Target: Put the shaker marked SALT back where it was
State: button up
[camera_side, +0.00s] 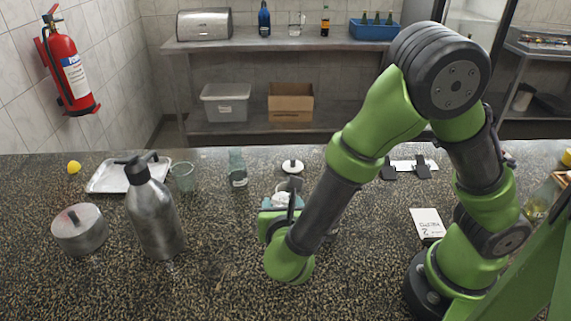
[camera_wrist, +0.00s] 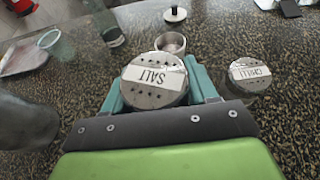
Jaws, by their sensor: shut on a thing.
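The shaker marked SALT (camera_wrist: 153,76) has a round, perforated metal top and a white label that reads upside down in the wrist view. My gripper (camera_wrist: 158,88) is shut on it, with a teal finger on each side. Its top looks larger than that of the shaker marked CHILLI (camera_wrist: 250,75), which stands apart to the right. In the side view my gripper (camera_side: 281,203) is over the middle of the counter, and my arm hides most of the held shaker. Its base is hidden, so I cannot tell its height above the counter.
A small bowl (camera_wrist: 171,42) and a black-knobbed lid (camera_side: 292,166) are just beyond the shaker. The front counter is clear.

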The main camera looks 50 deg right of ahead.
jog(key=shift+f, duration=3.1)
jog(key=o, duration=0.9)
jog(key=shift+f, duration=0.1)
